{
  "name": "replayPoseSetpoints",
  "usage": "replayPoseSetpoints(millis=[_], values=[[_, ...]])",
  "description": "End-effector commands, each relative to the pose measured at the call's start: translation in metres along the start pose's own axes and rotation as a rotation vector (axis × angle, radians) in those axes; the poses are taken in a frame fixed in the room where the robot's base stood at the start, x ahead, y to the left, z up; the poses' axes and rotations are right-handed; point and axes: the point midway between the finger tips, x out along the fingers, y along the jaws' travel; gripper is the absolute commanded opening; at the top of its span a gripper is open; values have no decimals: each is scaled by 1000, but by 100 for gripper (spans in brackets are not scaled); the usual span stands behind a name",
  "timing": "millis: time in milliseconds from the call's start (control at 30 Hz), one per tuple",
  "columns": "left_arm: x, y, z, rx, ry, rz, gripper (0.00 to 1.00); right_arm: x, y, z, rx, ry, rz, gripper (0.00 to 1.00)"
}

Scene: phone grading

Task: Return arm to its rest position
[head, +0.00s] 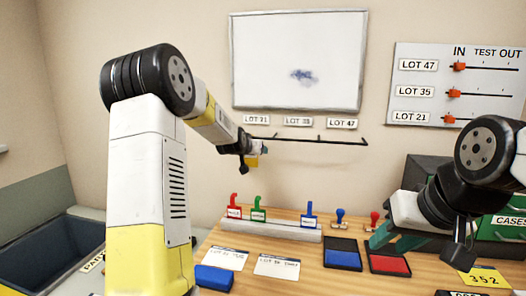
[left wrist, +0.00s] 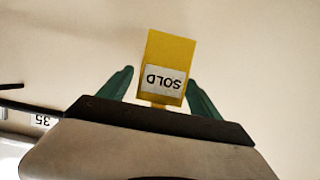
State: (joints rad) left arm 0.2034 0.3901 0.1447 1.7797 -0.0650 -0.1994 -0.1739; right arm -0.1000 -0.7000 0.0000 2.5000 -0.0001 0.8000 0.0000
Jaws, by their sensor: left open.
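My left gripper (head: 250,158) is up at the wall by the left end of a dark rail (head: 320,141), below the whiteboard. In the left wrist view the left gripper (left wrist: 158,85) is open, its two green fingers apart. A yellow tag (left wrist: 170,55) reading SOLD, upside down in that view, shows between the fingers, with gaps on both sides. Part of it also shows as yellow in the head view (head: 253,161); what holds it up is hidden. My right gripper (head: 388,240) is low at the right over the table, its green fingers partly hidden.
The wooden table (head: 225,238) holds a grey rack (head: 255,229) with red, green and blue hooked tags, two cards, and a blue ink pad (head: 342,258) and red ink pad (head: 390,262) with stamps behind. A dark blue bin (head: 40,245) stands at left. A lot board (head: 425,85) hangs at right.

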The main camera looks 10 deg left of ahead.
Motion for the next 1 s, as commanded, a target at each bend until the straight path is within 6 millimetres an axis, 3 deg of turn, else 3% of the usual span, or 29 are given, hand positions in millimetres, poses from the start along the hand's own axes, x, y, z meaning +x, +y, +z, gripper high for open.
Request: replayPoseSetpoints(millis=[467,633,767,1000], values=[[-69,-1,0,0,1,-1,73,0,0,0,0,0,0,36],[-99,10,1,7,-34,7,73,0,0,0,0,0,0,36],[-154,31,13,10,-128,21,73,0,0,0,0,0,0,36],[-291,67,77,-19,-363,64,73,0,0,0,0,0,0,36]])
